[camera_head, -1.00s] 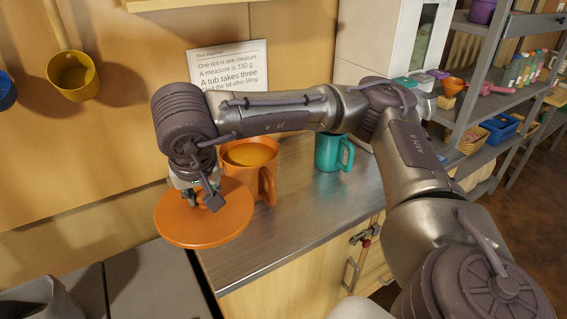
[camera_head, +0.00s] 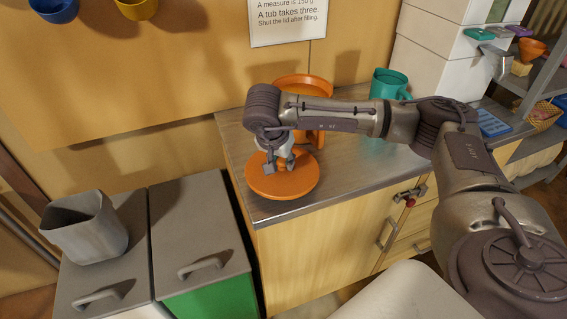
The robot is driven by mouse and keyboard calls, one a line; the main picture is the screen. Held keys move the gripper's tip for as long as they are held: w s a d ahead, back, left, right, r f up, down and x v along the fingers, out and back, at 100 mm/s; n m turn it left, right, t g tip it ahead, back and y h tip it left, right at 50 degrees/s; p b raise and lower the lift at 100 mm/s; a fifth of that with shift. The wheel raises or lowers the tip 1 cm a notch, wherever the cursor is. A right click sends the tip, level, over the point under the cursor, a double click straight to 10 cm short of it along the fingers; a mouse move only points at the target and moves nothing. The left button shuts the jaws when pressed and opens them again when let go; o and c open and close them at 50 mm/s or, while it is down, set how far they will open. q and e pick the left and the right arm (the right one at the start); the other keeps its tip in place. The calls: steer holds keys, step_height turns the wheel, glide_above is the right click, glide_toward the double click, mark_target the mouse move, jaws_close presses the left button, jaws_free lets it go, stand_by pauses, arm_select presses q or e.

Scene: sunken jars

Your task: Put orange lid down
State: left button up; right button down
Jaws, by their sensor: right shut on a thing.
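The orange lid (camera_head: 296,187) is a flat round disc over the front left corner of the metal counter (camera_head: 352,172). My right gripper (camera_head: 281,164) points down and is shut on the lid near its middle, partly hidden by my wrist. The lid looks level and low over the counter; I cannot tell whether it touches it. The orange tub (camera_head: 318,89) stands behind the lid, partly hidden by my right arm. My left gripper is not in view.
A teal mug (camera_head: 388,83) stands on the counter behind my arm. To the left, below the counter, are two grey-lidded bins (camera_head: 195,225) with a grey container (camera_head: 85,228) on one. A notice (camera_head: 289,20) hangs on the wall. The counter front right of the lid is clear.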

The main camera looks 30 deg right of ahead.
step_height(320, 180, down, 2)
steer(key=shift+f, duration=0.1)
steer(key=c, duration=1.3)
jaws_free()
steer(key=shift+f, duration=0.2)
steer(key=o, duration=0.4)
steer(key=shift+r, duration=0.1)
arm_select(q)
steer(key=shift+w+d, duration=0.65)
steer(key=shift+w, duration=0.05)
arm_select(e)
steer(key=shift+r, duration=0.25)
steer(key=shift+a+r, duration=0.2)
steer(key=shift+r, duration=0.05)
arm_select(q)
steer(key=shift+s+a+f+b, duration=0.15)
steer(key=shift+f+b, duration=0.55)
steer(key=shift+b, duration=0.05)
arm_select(e)
steer(key=v, duration=1.1)
steer(key=shift+s+r, duration=0.1)
steer(key=shift+r, duration=0.05)
